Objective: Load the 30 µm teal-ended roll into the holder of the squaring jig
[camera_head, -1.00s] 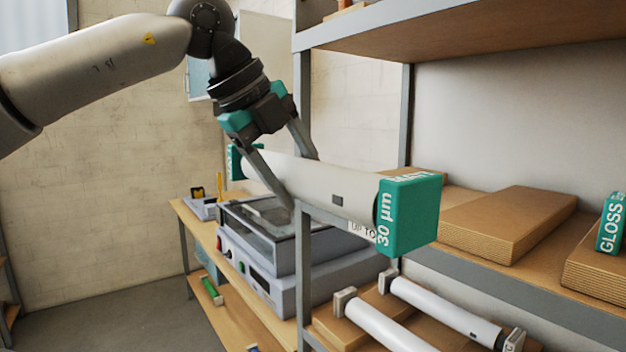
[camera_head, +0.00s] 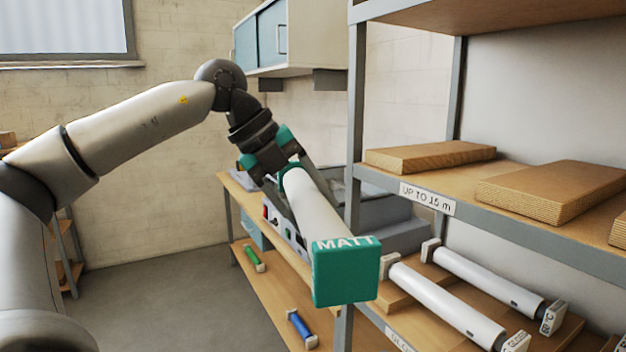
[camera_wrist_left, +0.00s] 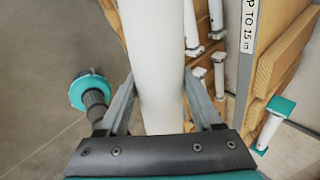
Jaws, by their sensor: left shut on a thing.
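The teal-ended roll (camera_head: 318,208) is a white tube with square teal end caps. Its near cap faces the head camera and reads "MATT"; the 30 µm print is out of sight now. My left gripper (camera_head: 298,195) is shut around the white tube towards its far end and holds it in the air in front of the shelf rack. In the left wrist view the tube (camera_wrist_left: 155,65) runs up between the two fingers. My right gripper is in neither view. I cannot make out the squaring jig or its holder.
The rack's shelf (camera_head: 590,250) at right carries brown boards (camera_head: 545,188) and an "UP TO 15 m" label (camera_head: 427,198). White rolls (camera_head: 440,300) lie below. A grey machine (camera_head: 400,215) stands on the bench behind the roll. Green (camera_head: 253,258) and blue (camera_head: 301,328) rolls lie under it. The floor at left is clear.

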